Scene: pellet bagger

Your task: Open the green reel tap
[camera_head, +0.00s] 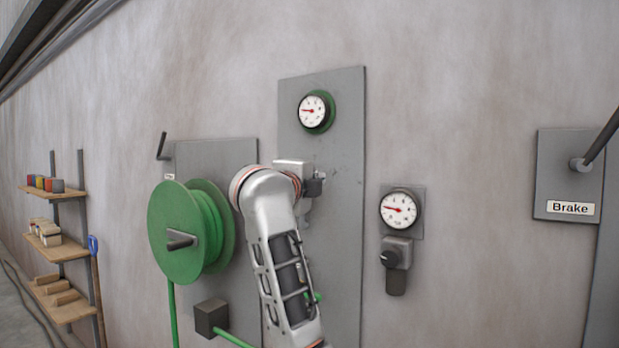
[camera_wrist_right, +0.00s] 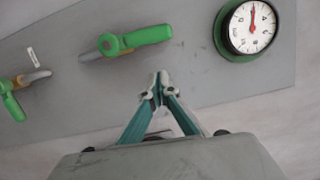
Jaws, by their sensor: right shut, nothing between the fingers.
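Two green-handled taps sit on a grey panel in the wrist view: a nearer tap (camera_wrist_right: 137,40) at upper middle and another tap (camera_wrist_right: 12,98) at the left edge. I cannot tell from labels which is the reel tap. My right gripper (camera_wrist_right: 160,85) is shut and empty, its teal fingers together just below the nearer tap's handle in the picture, apparently apart from it. In the head view my right arm covers most of the taps; only a small green piece (camera_head: 318,297) shows beside it. A green reel (camera_head: 178,231) hangs to the left. My left gripper is not in view.
A green-rimmed gauge (camera_head: 313,112) tops the tall panel (camera_head: 345,200). A Brake plate (camera_head: 560,180) with a lever is at far right. Shelves (camera_head: 60,252) stand far left.

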